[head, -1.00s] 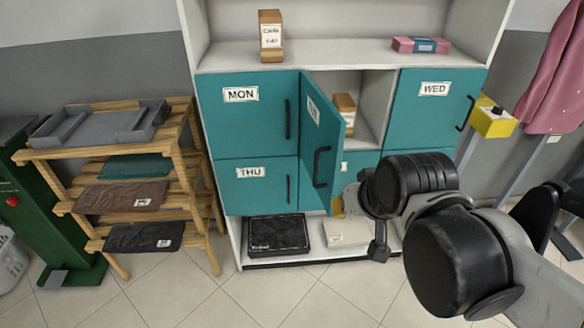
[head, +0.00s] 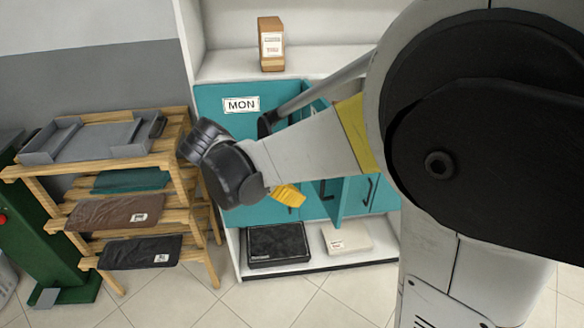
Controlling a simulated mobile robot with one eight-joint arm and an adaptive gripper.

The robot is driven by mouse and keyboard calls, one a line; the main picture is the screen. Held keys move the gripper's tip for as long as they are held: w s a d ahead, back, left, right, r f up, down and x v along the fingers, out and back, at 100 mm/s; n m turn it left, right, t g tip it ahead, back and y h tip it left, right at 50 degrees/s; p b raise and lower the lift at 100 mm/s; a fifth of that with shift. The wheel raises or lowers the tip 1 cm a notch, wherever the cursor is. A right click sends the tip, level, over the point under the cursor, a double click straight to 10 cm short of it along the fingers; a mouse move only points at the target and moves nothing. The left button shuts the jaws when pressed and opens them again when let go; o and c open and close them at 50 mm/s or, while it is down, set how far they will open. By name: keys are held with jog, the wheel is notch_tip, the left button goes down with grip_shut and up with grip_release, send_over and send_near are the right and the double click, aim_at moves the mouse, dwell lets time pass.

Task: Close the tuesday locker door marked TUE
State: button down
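The TUE locker door (head: 340,205) is teal and stands open, swung out from the cabinet. My arm covers most of it in the head view. Its lower part and a bit of its top edge show, and its label is hidden. My gripper (head: 288,195) is mostly hidden behind my wrist; a yellow part shows in front of the lower left locker, left of the open door. Whether its fingers are open or shut, or touch anything, does not show.
The MON door (head: 225,108) is shut, left of the open door. A small box (head: 271,45) stands on the upper shelf. A black case (head: 277,243) and a pale box (head: 346,237) lie on the bottom shelf. A wooden rack (head: 185,150) stands at left.

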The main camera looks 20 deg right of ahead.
jog(key=w+m+h, duration=0.1)
jog(key=m, duration=0.2)
jog(key=b, duration=0.5)
send_over(332, 206)
jog(key=s+a, duration=0.4)
notch_tip(332, 206, down, 8)
jog(key=shift+s+d+r+g, duration=0.1)
jog(key=shift+d+r+g, duration=0.1)
jog(key=shift+d+g, duration=0.25)
jog(key=shift+d, duration=0.1)
